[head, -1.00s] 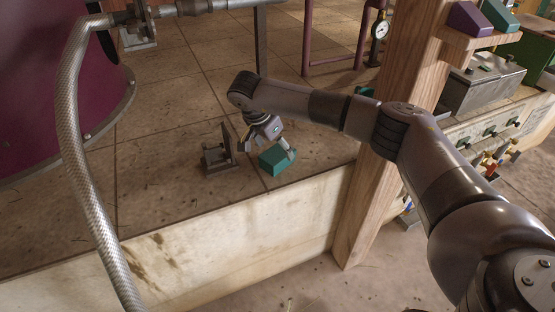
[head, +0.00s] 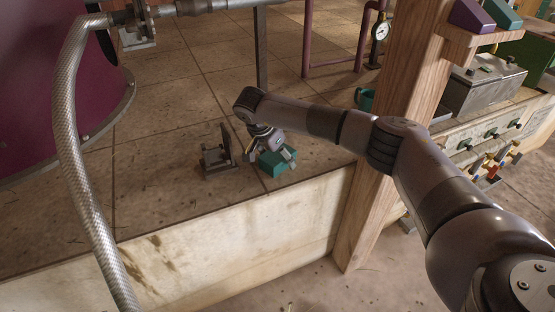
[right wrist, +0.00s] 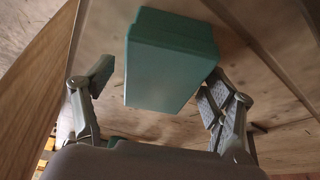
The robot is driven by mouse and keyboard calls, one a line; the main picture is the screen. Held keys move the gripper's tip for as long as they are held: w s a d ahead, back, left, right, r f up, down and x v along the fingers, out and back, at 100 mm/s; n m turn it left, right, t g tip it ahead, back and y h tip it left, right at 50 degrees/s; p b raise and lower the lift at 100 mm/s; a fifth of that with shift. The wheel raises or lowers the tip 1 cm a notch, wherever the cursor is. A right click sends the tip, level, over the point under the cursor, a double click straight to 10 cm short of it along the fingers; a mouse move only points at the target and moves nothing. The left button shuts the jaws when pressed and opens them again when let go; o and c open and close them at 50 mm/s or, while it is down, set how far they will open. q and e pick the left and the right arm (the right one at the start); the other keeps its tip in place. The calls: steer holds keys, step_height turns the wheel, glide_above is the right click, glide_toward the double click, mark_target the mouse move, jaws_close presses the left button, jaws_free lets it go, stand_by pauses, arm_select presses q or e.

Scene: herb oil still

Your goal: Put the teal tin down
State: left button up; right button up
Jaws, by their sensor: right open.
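The teal tin (head: 273,165) is a block-shaped tin on the tiled ledge, near its front edge, just right of a small metal bracket. My right gripper (head: 272,156) is open at the tin, its fingers on either side and partly covering it. In the right wrist view, the tin (right wrist: 165,70) lies between the spread fingers of the gripper (right wrist: 160,86). A clear gap shows at the left finger; the right finger is close to the tin, and I cannot tell whether it touches. My left gripper is not in view.
The metal bracket (head: 216,158) stands close left of the gripper. A wooden post (head: 383,110) rises to the right, with a purple tin (head: 468,15) and another teal tin (head: 502,14) on its shelf. A braided hose (head: 70,150) hangs at left. The tiles behind are mostly clear.

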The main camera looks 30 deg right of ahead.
steer(key=shift+f, duration=0.2)
steer(key=shift+c, duration=0.5)
steer(key=c, duration=1.6)
steer(key=shift+o, duration=0.2)
steer(key=shift+r, duration=0.1)
